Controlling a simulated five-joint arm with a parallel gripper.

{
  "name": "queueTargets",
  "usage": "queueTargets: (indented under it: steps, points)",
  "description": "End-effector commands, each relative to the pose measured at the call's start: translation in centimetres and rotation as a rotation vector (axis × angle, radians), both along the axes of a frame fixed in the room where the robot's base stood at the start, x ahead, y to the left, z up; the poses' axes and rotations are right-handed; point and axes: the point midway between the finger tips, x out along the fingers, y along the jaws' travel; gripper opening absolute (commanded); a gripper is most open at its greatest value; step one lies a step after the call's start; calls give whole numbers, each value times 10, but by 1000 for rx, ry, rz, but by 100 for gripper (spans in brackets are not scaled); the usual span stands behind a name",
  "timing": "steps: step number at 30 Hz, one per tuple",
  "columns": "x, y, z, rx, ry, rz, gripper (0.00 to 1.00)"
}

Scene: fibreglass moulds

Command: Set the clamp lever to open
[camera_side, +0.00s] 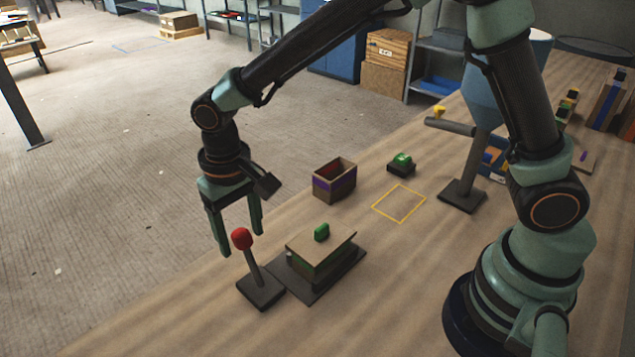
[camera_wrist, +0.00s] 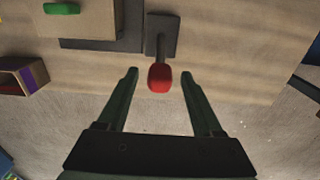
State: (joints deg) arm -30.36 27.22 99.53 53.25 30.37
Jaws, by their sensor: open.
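The clamp lever (camera_side: 253,265) is a grey stick with a red knob (camera_side: 241,238) on a dark square base (camera_side: 261,291). It leans a little to the left in the side view. Beside it is a mould (camera_side: 319,252) with a green handle on its lid, on a dark plate. My gripper (camera_side: 242,245) is open, with its two green fingers pointing down close to the red knob. In the wrist view, the red knob (camera_wrist: 160,78) lies between the fingertips (camera_wrist: 160,72), with a gap on both sides. No contact shows.
An open box (camera_side: 334,180) with a purple stripe stands behind the mould. A green button on a black base (camera_side: 401,164) and a yellow square outline (camera_side: 399,203) are farther right. A grey post (camera_side: 463,185) stands beyond. The table's front area is clear.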

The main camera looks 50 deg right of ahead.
Motion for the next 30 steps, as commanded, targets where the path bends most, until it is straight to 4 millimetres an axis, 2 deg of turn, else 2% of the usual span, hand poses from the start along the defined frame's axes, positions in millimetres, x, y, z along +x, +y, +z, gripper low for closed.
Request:
queueTargets:
  steps: [3,7,18,19,21,24,30]
  points:
    - [-1,-1,-18,-3,4,0,68]
    - [-1,0,-29,-2,3,0,68]
    - [0,0,-34,0,0,0,68]
    - [0,0,-34,0,0,0,60]
    - [0,0,-34,0,0,0,33]
    - [0,0,-34,0,0,0,0]
    - [0,0,-34,0,0,0,0]
